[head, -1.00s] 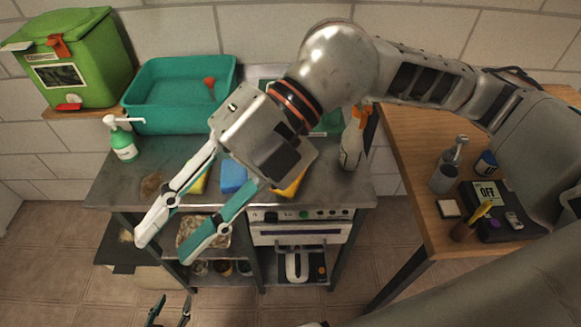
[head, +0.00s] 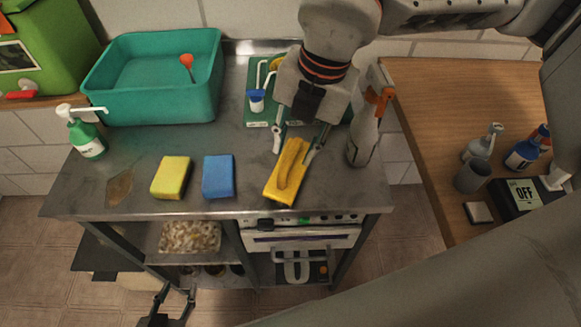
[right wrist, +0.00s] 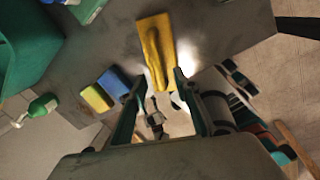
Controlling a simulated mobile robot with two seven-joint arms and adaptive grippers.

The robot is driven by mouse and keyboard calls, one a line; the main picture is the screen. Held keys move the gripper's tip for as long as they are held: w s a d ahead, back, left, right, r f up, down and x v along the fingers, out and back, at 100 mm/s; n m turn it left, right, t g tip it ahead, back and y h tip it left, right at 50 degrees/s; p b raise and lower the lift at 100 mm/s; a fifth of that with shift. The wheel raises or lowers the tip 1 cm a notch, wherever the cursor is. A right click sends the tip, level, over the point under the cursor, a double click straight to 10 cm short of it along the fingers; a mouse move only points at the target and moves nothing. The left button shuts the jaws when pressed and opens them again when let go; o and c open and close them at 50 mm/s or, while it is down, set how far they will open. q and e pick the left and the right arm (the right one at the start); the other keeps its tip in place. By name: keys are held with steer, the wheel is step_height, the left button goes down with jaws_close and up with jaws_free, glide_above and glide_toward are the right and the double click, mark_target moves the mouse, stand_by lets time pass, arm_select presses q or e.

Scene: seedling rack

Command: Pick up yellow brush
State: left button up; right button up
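The yellow brush (head: 286,178) lies on the metal bench top near its front edge, right of the blue sponge. It has a flat base and a raised handle. My right gripper (head: 298,148) is open, pointing down, with its fingers either side of the brush's far end in the picture; contact cannot be told. In the right wrist view the brush (right wrist: 154,45) lies ahead of the open, empty fingers (right wrist: 160,80). My left gripper (head: 175,294) is low at the bottom left, in front of the bench, open and empty.
A yellow sponge (head: 171,178) and a blue sponge (head: 218,176) lie left of the brush. A spray bottle (head: 363,138) stands close to the right gripper. A teal tub (head: 140,105), a green pump bottle (head: 86,140) and a green tray (head: 258,112) are further back.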

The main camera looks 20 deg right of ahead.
mark_target(289, 159)
steer(key=f, duration=0.2)
steer(key=a+f, duration=0.1)
steer(key=f, duration=0.1)
steer(key=shift+w, duration=0.3)
jaws_close()
steer(key=shift+r, duration=0.1)
step_height(289, 159, up, 20)
steer(key=shift+p, duration=0.3)
steer(key=c, duration=0.7)
jaws_free()
jaws_close()
